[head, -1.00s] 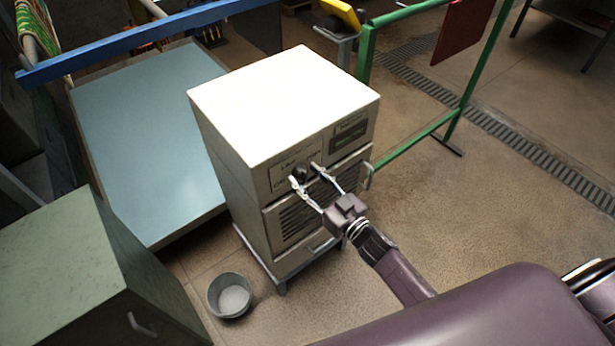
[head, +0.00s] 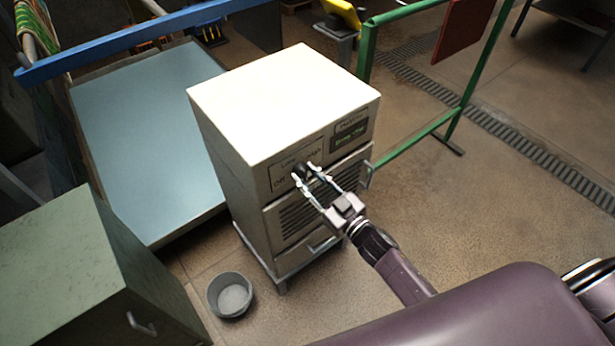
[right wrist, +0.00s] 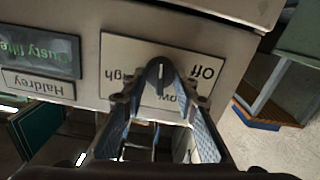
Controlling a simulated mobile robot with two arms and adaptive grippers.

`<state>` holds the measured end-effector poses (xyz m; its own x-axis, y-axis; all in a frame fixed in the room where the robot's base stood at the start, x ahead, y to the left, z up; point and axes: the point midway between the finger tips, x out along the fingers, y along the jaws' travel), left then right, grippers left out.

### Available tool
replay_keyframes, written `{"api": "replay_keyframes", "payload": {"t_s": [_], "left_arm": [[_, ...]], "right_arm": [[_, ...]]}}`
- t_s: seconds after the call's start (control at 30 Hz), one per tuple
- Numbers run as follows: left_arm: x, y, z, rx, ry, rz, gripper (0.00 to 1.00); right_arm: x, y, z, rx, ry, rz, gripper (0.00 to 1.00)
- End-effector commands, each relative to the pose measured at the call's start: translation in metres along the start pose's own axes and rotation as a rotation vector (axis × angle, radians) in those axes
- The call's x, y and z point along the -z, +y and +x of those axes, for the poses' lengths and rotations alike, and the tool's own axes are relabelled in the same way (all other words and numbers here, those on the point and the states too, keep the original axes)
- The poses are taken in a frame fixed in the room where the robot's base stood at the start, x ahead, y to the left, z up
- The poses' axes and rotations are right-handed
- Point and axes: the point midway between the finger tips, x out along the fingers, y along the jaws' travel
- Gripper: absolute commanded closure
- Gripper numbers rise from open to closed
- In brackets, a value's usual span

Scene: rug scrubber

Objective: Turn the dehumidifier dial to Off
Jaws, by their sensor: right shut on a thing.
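The dehumidifier (head: 285,105) is a pale cabinet with a white top and a slatted front. Its dark round dial (right wrist: 160,72) sits on a label plate (right wrist: 120,50) printed Off, Low and High, upside down in the right wrist view. A white mark on the dial stands upright in that view, its lower end towards the partly covered Low. My right gripper (head: 304,176) is shut on the dial, one finger on each side; its fingers (right wrist: 160,88) hide part of the lettering. My left gripper is not in view.
A lit green display (head: 350,140) is right of the dial. A grey bucket (head: 232,296) stands on the floor at the cabinet's lower left. A green cabinet (head: 70,255) is at left. A green rail (head: 415,140) stands at right, with open floor beyond.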

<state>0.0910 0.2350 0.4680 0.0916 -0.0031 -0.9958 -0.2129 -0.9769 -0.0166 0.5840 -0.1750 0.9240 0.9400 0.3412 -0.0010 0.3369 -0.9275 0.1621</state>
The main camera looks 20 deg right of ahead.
Motion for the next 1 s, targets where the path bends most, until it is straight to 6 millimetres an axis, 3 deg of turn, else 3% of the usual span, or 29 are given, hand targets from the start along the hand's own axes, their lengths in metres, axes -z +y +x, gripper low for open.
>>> {"api": "replay_keyframes", "payload": {"t_s": [0.6,1.0], "left_arm": [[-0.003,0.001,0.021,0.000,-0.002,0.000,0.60],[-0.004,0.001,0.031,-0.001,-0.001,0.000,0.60]], "right_arm": [[-0.002,-0.003,0.000,0.001,0.001,-0.565,0.97],[-0.002,-0.004,0.000,0.001,0.001,-0.823,0.97]]}}
